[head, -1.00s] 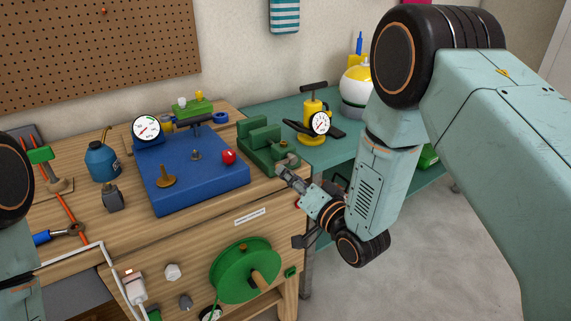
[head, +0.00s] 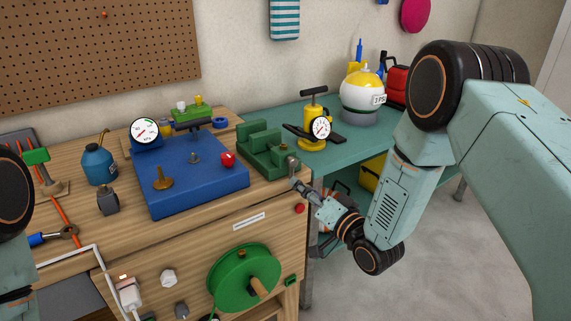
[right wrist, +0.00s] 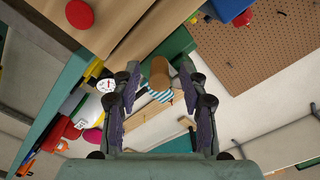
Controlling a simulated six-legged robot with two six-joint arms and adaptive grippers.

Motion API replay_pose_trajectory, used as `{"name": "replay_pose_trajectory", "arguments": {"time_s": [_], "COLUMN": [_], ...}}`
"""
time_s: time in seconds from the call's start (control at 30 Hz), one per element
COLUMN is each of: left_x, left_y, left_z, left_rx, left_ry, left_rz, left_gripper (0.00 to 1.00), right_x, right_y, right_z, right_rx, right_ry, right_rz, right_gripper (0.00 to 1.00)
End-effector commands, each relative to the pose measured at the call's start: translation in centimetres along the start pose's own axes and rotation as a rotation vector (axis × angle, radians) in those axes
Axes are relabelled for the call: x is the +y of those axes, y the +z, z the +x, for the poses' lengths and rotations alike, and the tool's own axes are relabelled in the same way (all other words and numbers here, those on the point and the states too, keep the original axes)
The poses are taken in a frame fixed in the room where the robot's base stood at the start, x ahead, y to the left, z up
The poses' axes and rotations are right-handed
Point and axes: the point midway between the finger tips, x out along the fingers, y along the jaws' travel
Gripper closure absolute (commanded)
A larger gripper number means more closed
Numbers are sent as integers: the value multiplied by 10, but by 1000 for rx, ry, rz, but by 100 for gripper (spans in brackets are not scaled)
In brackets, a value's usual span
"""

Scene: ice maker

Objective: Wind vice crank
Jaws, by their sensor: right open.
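The green vice (head: 262,150) sits at the right end of the wooden bench, beside the blue plate. Its small grey crank (head: 293,164) is at the right end, facing my right arm. My right gripper (head: 297,184) is just below and in front of the crank. In the right wrist view, my right gripper (right wrist: 157,82) is open, with a brown cylindrical handle (right wrist: 160,72) showing between its fingers. I cannot tell whether either finger touches it. Only part of my left arm shows at the left edge; its gripper is out of view.
The blue plate (head: 190,188) carries a red knob (head: 228,160) and a gauge (head: 144,131). A green reel (head: 235,278) and a red button (head: 299,209) are on the bench front. A yellow pump (head: 315,125) stands on the teal table behind. Floor at right is clear.

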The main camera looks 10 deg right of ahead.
Motion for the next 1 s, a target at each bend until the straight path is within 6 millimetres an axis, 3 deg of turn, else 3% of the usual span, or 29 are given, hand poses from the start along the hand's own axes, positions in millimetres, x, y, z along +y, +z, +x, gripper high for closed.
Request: {"name": "replay_pose_trajectory", "arguments": {"time_s": [0.23,1.0], "left_x": [0,0], "left_y": [0,0], "left_z": [-3,-29], "left_rx": [0,0], "left_ry": [0,0], "left_rz": [0,0], "left_gripper": [60,60], "right_x": [0,-1], "right_y": [-1,-1], "right_z": [-5,-68], "right_rx": [1,2], "right_ry": [0,0], "right_rz": [1,1], "right_gripper": [57,57]}}
